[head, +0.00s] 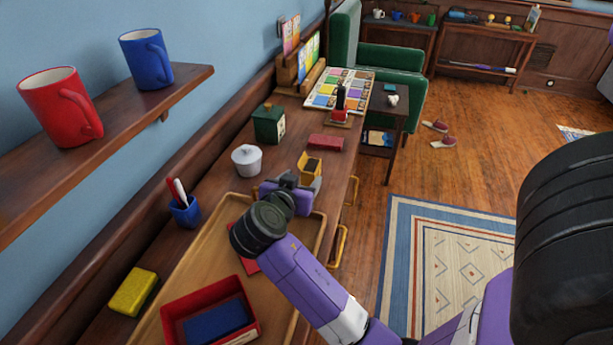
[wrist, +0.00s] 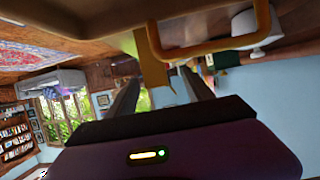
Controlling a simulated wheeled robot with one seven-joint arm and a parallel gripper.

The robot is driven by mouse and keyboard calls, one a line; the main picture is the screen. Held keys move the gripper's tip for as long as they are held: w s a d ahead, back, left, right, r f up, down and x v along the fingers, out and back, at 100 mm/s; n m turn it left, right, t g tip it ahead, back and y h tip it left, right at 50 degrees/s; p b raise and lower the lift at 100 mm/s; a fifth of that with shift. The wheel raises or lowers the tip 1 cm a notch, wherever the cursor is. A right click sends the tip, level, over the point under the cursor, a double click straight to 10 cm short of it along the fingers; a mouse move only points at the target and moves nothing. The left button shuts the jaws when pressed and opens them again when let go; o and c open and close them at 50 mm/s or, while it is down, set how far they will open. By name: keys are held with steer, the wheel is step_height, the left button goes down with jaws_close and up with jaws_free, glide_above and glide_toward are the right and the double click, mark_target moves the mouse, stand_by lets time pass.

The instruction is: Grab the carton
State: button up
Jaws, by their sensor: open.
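A small yellow box with a dark face (head: 311,164) stands on the wooden desk just beyond my gripper (head: 293,181). In the wrist view a yellow shape (wrist: 154,66), probably this box, shows between the two fingers. My gripper is open and its fingers hold nothing; how close they are to the box is unclear. Neither box carries a readable label, so I cannot tell for sure which is the carton. My wrist hides part of the desk.
A wooden tray (head: 196,262) lies under my arm, holding a red bin (head: 175,318). A shelf with mugs (head: 120,114) overhangs at left.

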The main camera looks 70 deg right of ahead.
steer(key=shift+s+p+x, duration=0.2)
steer(key=shift+p+x, duration=0.1)
steer(key=shift+x, duration=1.25)
steer(key=shift+s+p+x, duration=0.15)
steer(key=shift+p+x, duration=0.1)
steer(key=shift+x, duration=1.3)
jaws_close()
